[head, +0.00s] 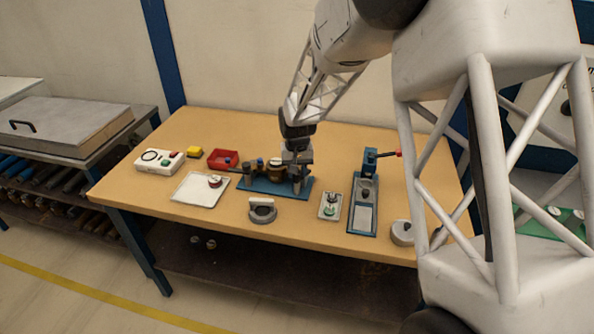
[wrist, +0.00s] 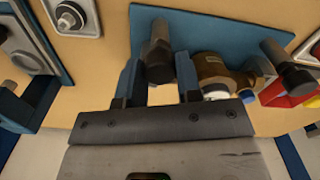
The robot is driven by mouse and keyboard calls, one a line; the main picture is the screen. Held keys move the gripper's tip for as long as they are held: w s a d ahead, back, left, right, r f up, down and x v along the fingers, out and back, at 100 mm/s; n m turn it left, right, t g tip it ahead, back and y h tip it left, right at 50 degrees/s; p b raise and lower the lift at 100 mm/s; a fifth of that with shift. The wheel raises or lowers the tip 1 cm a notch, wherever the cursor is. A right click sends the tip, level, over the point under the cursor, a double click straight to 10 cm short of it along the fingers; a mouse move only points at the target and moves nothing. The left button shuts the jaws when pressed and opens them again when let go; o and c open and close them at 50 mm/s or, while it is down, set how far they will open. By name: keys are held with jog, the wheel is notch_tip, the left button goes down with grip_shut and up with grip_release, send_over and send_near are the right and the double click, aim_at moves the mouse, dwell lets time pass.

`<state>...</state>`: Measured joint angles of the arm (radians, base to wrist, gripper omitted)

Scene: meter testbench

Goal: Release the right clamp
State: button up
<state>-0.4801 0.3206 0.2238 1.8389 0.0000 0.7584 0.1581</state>
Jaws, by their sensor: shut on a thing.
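The blue test bench (head: 262,186) stands mid-table. It also shows in the wrist view (wrist: 215,22). The right clamp's dark cylindrical part (wrist: 158,52) lies between the two blue fingers of my gripper (wrist: 157,80), which is shut on it. In the head view my gripper (head: 297,160) reaches down over the right end of the bench and hides most of this clamp. The brass meter (wrist: 214,72) sits beside the right finger in the wrist view. The left clamp (wrist: 293,74) is beyond the meter, with a dark cylindrical end.
A blue lever press (head: 364,190) and a small grey plate with a fitting (head: 331,206) stand right of the bench. A grey round holder (head: 262,211) is in front. A white tray (head: 190,190), red bin (head: 217,158) and white control box (head: 153,166) are at left.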

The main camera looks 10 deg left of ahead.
jog(key=m, duration=1.2)
jog(key=shift+m, duration=0.3)
dwell(0.3)
jog(key=o, duration=0.9)
jog(key=shift+o, duration=0.2)
jog(key=shift+r, duration=0.15)
jog(key=shift+r, duration=3.75)
